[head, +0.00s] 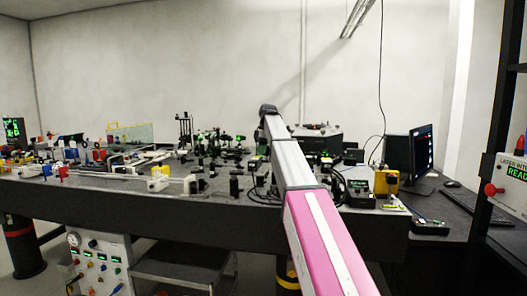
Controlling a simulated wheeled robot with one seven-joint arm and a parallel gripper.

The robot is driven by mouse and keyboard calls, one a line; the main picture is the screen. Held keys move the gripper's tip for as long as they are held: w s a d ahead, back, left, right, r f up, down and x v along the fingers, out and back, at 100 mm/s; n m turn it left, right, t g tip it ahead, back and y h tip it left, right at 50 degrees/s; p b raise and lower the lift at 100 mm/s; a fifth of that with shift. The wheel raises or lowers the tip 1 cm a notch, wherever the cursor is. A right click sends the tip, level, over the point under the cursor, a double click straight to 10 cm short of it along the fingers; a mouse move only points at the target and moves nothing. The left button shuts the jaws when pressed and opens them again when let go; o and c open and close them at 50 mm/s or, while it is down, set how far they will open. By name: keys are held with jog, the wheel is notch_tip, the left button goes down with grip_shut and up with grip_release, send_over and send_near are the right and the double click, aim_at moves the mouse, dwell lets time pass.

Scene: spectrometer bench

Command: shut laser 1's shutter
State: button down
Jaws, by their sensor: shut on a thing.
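The dark optical bench (150,206) runs across the head view, crowded with small mounts and boxes. I cannot tell which item is laser 1, and its shutter is too small to make out or is hidden. My arm reaches forward from the lower right over the bench, ending in a dark wrist joint near the middle. My gripper's fingers do not show; they are hidden beyond the arm. What they touch cannot be seen.
A monitor (410,152) and a yellow box (386,182) stand on the right. A wall panel reading READ (508,182) with a red knob is at far right. A control box (103,262) with a gauge and a low dark cart (183,266) stand under the bench's front edge.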

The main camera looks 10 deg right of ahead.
jog(key=shift+w+a+h, duration=0.1)
jog(key=shift+a+h, duration=0.05)
jog(key=shift+h, duration=0.35)
jog(key=c, duration=1.1)
grip_release()
jog(key=shift+r, duration=0.1)
jog(key=r, duration=0.9)
jog(key=shift+d+r, duration=0.3)
jog(key=shift+d, duration=0.1)
jog(key=shift+r, duration=0.5)
